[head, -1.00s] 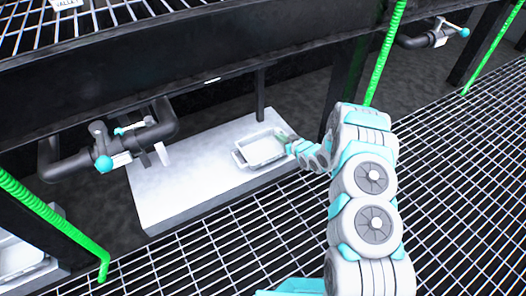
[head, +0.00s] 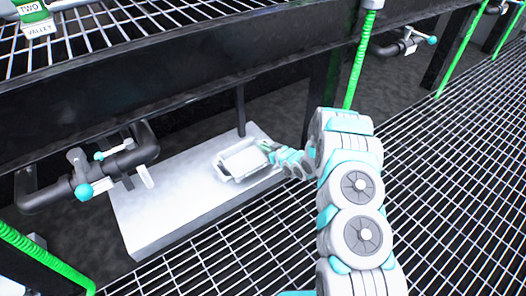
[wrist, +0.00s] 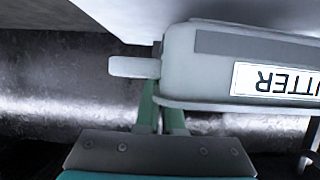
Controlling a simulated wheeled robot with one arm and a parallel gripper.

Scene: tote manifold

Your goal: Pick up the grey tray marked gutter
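The grey tray (head: 228,178) is over the right end of a pale slab (head: 160,215) in the head view. Whether it rests on the slab or is slightly above it, I cannot tell. In the wrist view the tray (wrist: 205,70) fills the upper right, with an upside-down label (wrist: 275,82) whose visible letters read "UTTER". A tab (wrist: 135,67) sticks out to the left. My gripper (wrist: 160,105) has its green fingers close together at the tray's end wall, apparently pinching it. The fingertips are hidden behind the tray. In the head view my gripper (head: 268,150) meets the tray's right end.
A dark beam (head: 170,90) and grating run above the slab. A dark pipe with a valve (head: 85,190) stands left of it. A thin post (head: 241,110) is behind the tray, and a green-hosed post (head: 357,65) is behind my arm. Grated floor (head: 450,180) lies open to the right.

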